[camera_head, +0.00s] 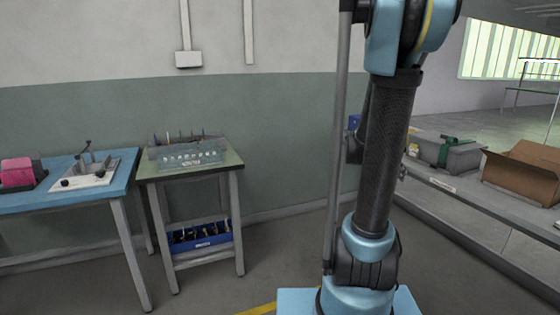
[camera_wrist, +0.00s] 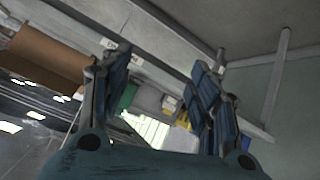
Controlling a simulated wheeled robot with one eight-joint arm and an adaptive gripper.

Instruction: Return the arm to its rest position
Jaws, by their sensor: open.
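My gripper (camera_wrist: 156,72) shows in the wrist view with its two dark blue fingers spread wide apart. Nothing is between the fingers. In the head view my arm stands upright right of the middle, rising out of the top of the picture, and the gripper itself is not visible there. The wrist view is tilted, with a brown box (camera_wrist: 45,52) and a shelf behind the fingers.
A blue table (camera_head: 118,163) with a pink item (camera_head: 17,172) and a white clamp fixture (camera_head: 86,178) stands at the left. Beside it is a small green-topped table (camera_head: 225,165) with a tool rack. A cardboard box (camera_head: 525,170) and a grey case (camera_head: 445,153) lie on a right-hand shelf.

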